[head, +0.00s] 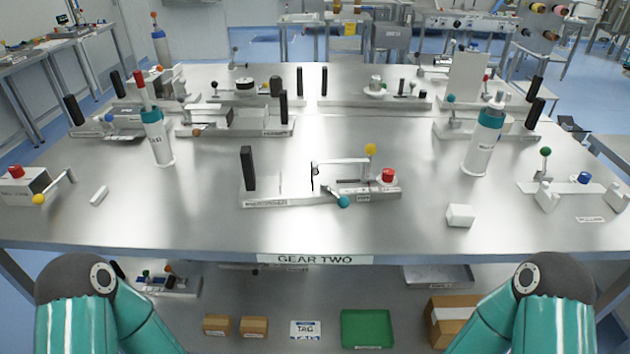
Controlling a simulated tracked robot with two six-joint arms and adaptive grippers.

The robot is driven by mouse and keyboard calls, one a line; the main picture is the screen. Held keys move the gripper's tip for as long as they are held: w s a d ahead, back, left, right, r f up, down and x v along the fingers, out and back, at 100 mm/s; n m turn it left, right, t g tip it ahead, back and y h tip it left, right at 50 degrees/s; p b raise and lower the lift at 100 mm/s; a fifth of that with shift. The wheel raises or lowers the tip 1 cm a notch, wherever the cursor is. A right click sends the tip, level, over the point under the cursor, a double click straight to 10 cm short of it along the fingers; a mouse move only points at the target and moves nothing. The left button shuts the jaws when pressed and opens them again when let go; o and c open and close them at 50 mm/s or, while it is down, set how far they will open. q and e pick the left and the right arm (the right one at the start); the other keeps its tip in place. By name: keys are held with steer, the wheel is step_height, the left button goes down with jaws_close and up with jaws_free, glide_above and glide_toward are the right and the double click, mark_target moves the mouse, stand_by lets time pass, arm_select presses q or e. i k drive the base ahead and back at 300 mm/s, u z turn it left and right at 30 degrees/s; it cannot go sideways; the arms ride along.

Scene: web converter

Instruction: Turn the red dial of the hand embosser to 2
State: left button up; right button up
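A pale device on a long flat base (290,199) stands at the middle front of the table; I take it for the hand embosser, though its front label is too small to read surely. Its red dial (388,175) sits on a round white seat at the right end. Any numbers or pointer there are too small to read. The device also has a black upright grip (248,168), a lever with a yellow ball (370,149), and a teal ball (343,201) at the front. Neither gripper shows; only parts of my arms appear at the lower corners.
A box with another red knob (16,171) stands far left. Tall white cylinders with teal collars stand left (158,140) and right (482,150). A white block (460,215) lies right of the device. Several devices fill the back; the front strip is mostly clear.

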mark_target(387, 176)
steer(key=z, duration=0.95)
steer(key=i, duration=0.15)
steer(key=u, duration=2.65)
steer(key=k, duration=1.05)
steer(key=z, duration=1.2)
